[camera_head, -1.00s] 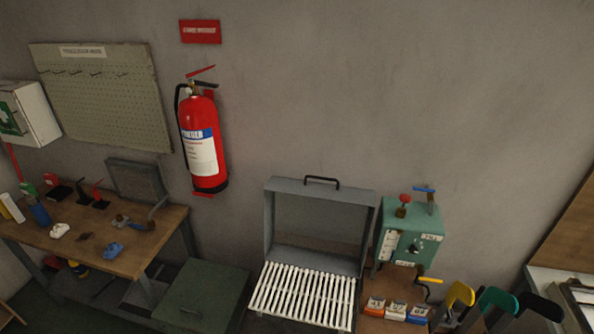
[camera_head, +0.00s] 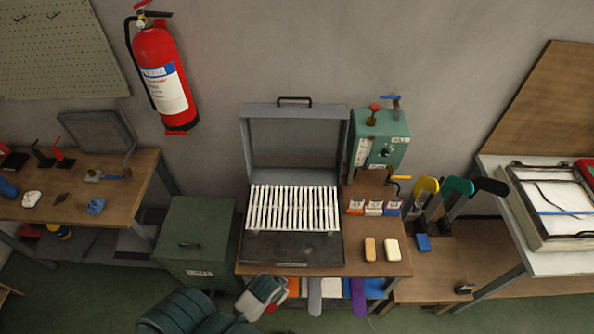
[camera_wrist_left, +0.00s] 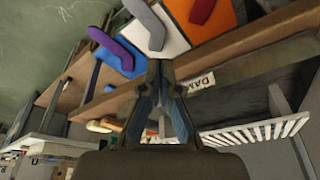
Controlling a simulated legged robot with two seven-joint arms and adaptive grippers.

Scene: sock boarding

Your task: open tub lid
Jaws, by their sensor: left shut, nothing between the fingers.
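A dark green tub (camera_head: 198,272) stands on the floor left of the middle table in the head view. Its lid (camera_head: 205,215) is down and has a dark handle (camera_head: 190,245). My left gripper (camera_head: 276,288) is at the lower middle, right of the tub and in front of the table's front edge. In the left wrist view my left gripper (camera_wrist_left: 161,64) is shut and empty, and it points at the shelf items under a wooden edge. The tub cannot be made out in that view. My right gripper is out of view.
The middle table (camera_head: 365,262) holds a grey case with its lid up (camera_head: 295,109) and a white slatted rack (camera_head: 293,208). Below hang a purple piece (camera_head: 358,298) and a grey piece (camera_head: 314,298).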

